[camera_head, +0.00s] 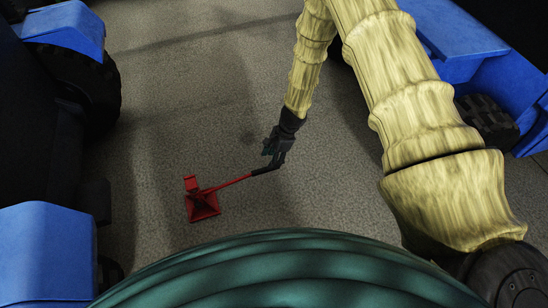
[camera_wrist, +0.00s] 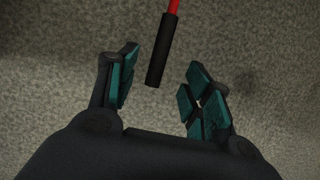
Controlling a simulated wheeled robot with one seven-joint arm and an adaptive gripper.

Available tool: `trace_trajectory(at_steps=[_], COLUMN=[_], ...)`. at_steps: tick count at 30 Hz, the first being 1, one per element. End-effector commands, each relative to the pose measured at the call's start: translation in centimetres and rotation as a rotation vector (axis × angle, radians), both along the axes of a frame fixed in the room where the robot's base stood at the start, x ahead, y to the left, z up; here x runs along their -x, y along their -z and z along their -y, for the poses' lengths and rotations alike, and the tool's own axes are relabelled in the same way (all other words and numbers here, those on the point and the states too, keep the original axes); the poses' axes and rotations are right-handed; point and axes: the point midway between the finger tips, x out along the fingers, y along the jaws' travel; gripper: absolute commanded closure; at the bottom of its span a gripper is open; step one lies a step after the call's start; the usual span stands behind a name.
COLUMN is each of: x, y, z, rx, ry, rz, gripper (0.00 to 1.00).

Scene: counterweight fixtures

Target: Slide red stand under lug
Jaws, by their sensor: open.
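The red stand (camera_head: 203,206) sits on the grey floor, left of centre in the head view. It has a square base, an upright part and a long red handle with a black grip. My gripper (camera_head: 271,157) is at the grip end of the handle, to the right of the stand's base. In the wrist view my gripper (camera_wrist: 160,72) is open, with teal pads on its fingers. The black grip (camera_wrist: 162,50) extends into the space between the fingers from above, with a gap on each side. I cannot pick out the lug in either view.
A dark machine with blue parts (camera_head: 68,30) and a black tyre (camera_head: 88,85) stands along the left. Another blue machine (camera_head: 460,35) with black tyres is at the upper right.

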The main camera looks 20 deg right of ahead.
Motion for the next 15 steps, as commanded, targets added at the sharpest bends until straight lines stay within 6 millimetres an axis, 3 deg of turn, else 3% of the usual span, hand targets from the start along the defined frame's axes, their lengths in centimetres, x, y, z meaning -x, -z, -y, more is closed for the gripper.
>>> trace_trajectory(at_steps=[15], x=[0.1], y=[4.5], z=[-1.6], rx=[0.0], ry=[0.001], rz=[-0.001], gripper=[0.5])
